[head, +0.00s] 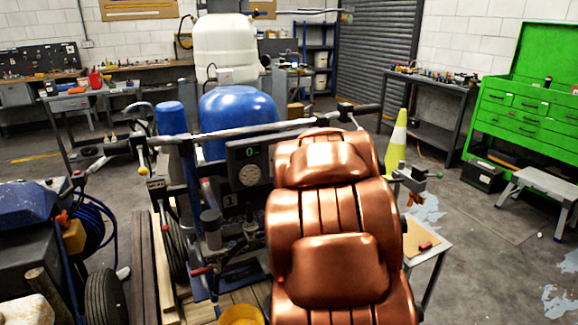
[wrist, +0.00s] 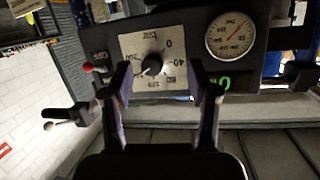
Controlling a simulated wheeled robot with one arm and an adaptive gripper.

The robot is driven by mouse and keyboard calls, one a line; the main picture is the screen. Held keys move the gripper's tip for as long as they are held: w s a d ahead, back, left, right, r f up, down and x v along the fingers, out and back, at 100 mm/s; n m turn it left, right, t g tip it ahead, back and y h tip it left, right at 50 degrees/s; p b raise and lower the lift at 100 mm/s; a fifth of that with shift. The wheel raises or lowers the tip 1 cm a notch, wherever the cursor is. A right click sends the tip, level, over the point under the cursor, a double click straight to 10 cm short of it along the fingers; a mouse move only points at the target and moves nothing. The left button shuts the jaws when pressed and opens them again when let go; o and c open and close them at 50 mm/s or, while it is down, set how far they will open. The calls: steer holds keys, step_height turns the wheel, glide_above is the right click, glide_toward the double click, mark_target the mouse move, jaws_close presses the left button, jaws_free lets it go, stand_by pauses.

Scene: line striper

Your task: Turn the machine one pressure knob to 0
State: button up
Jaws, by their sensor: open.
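The pressure knob (wrist: 152,66) is a small dark knob on a pale square dial plate (wrist: 133,47) with printed numbers, which appears turned over in the wrist view. A 0 shows at the plate's upper right; the knob's exact setting is too small to read. My gripper (wrist: 165,88) is open and empty, its two dark fingers in front of the panel. The knob appears between the fingers, nearer the left one; contact cannot be told. In the head view the machine's dark panel (head: 236,160) is partly hidden, and neither knob nor gripper can be made out.
A round gauge (wrist: 231,35) and green digits (wrist: 221,82) sit beside the dial. A copper padded, seat-like form (head: 335,225) blocks much of the head view. A blue tank (head: 240,112) stands behind the panel.

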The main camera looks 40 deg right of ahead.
steer(key=w+d+r+t+y, duration=0.1)
steer(key=w+d+t, duration=0.3)
steer(key=w+d, duration=0.2)
steer(key=shift+w, duration=0.4)
stand_by(0.4)
steer(key=shift+r, duration=0.1)
jaws_close()
stand_by(0.4)
